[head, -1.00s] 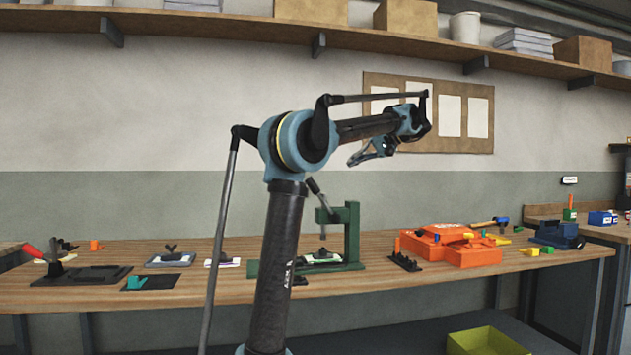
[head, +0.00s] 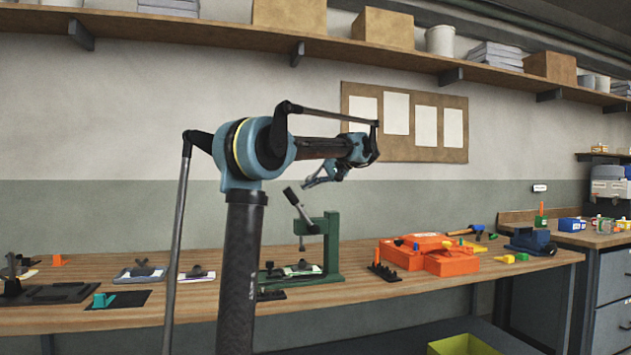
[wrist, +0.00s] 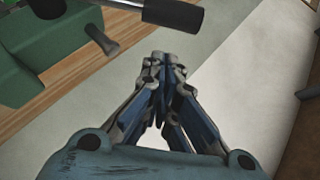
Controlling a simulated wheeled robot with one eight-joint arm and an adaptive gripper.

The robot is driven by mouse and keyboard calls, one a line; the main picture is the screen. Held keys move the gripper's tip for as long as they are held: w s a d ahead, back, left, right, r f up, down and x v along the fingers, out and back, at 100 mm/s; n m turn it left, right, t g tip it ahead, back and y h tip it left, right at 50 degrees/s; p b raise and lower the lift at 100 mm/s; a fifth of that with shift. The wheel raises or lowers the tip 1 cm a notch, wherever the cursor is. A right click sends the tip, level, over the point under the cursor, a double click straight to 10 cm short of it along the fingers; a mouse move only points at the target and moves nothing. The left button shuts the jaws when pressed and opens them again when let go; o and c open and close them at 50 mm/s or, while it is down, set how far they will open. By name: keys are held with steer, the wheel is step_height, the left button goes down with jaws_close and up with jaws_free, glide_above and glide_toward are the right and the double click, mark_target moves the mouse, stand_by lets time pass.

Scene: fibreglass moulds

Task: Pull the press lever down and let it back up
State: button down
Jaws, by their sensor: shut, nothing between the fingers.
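The green press (head: 328,245) stands on the wooden bench in the head view, right of my arm's column. Its lever (head: 301,211) has a dark grip and slants up to the left from the press. In the wrist view the lever's dark grip (wrist: 172,14) crosses the top, with the green press body (wrist: 40,70) at the upper left. My gripper (head: 323,178) is above the lever and to its right in the head view, apart from it. In the wrist view my gripper (wrist: 160,60) is shut with its fingertips together, empty, just below the grip in the picture.
An orange mould (head: 430,254) and a black rack (head: 384,271) lie right of the press. A blue vise (head: 530,240) stands farther right. Clamped plates (head: 140,271) lie to the left. A shelf (head: 370,55) runs along the wall above.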

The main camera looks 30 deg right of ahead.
steer(key=shift+a+f, duration=0.45)
steer(key=shift+a, duration=0.2)
steer(key=shift+a+f, duration=0.4)
steer(key=shift+a, duration=0.25)
steer(key=shift+a, duration=0.1)
